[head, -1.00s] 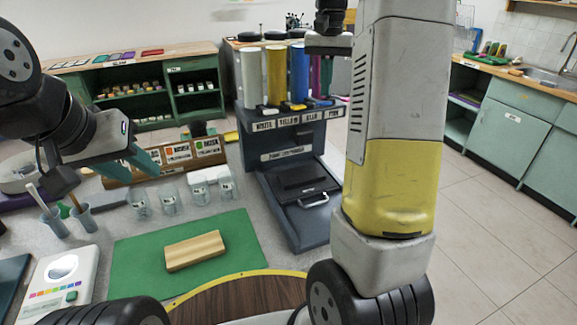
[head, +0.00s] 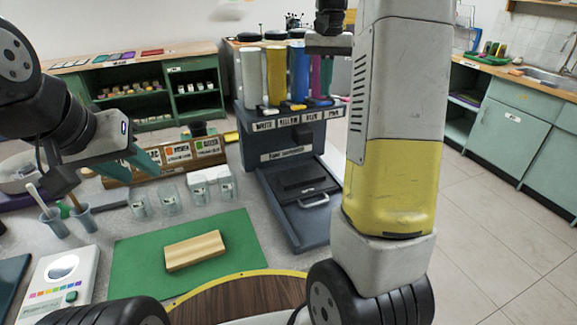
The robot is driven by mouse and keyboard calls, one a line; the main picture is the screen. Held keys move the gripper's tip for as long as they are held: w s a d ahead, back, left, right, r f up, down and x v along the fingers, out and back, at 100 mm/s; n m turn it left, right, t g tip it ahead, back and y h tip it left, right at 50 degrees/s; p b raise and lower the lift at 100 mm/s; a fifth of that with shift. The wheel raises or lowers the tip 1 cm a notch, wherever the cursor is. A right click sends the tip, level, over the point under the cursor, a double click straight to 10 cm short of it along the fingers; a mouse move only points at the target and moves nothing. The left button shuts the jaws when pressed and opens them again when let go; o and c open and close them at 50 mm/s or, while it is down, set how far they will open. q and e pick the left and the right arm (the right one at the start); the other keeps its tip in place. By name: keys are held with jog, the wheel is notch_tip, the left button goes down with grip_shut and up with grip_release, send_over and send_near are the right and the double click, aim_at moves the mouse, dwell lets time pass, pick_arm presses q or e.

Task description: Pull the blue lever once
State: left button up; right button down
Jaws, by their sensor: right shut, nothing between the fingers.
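The paint dispenser (head: 283,155) is a dark grey stand with white, yellow, blue and pink upright tubes, and a label under each. The blue tube (head: 299,72) is third from the left. A small blue lever (head: 317,102) seems to sit at its foot, above the blue label; it is small and hard to make out. My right gripper (head: 328,46) is shut and empty, high beside the tops of the blue and pink tubes, apart from the lever. My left gripper (head: 105,150) is at the left, over the bench by the cups; its jaw opening is unclear.
A black pad with a handled tray (head: 313,200) lies on the dispenser's base. Clear jars (head: 170,200), a label rack (head: 180,158), a green mat (head: 135,262) with a wooden block (head: 195,250) and a white scale (head: 62,278) share the bench. My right arm hides the area right of the dispenser.

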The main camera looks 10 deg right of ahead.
aim_at(324, 102)
jog(key=shift+f, duration=3)
jog(key=shift+r, duration=0.1)
jog(key=shift+r, duration=2.95)
notch_tip(324, 102, up, 6)
